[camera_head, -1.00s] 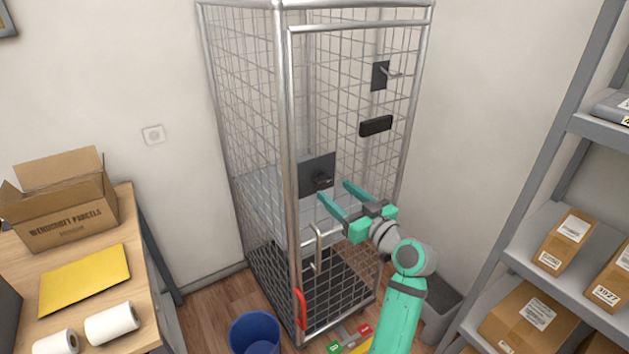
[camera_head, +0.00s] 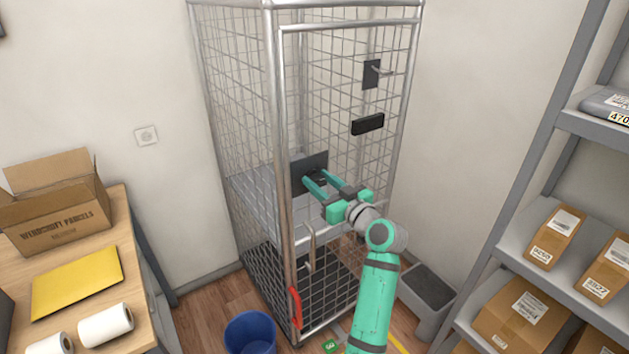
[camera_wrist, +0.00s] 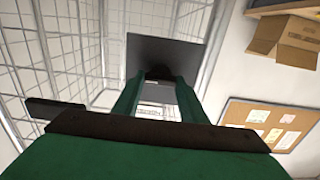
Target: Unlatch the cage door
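The cage door (camera_head: 352,160) is the wire mesh front of a tall metal roll cage, and it stands closed in its frame. A dark latch plate (camera_head: 309,162) is fixed at the door's left side, with a small dark knob on it. My gripper (camera_head: 314,177) is at this plate, its two green fingers pointing at it. In the wrist view the plate (camera_wrist: 150,52) is straight ahead and the dark knob (camera_wrist: 159,73) shows between the fingertips. The fingers are apart; contact with the knob cannot be made out.
A dark bar (camera_head: 368,124) and a second plate with a handle (camera_head: 372,74) sit higher on the door. A blue bin (camera_head: 250,333) stands on the floor at the cage's front left. Parcel shelves (camera_head: 520,250) are at right, a table with a box (camera_head: 65,235) at left.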

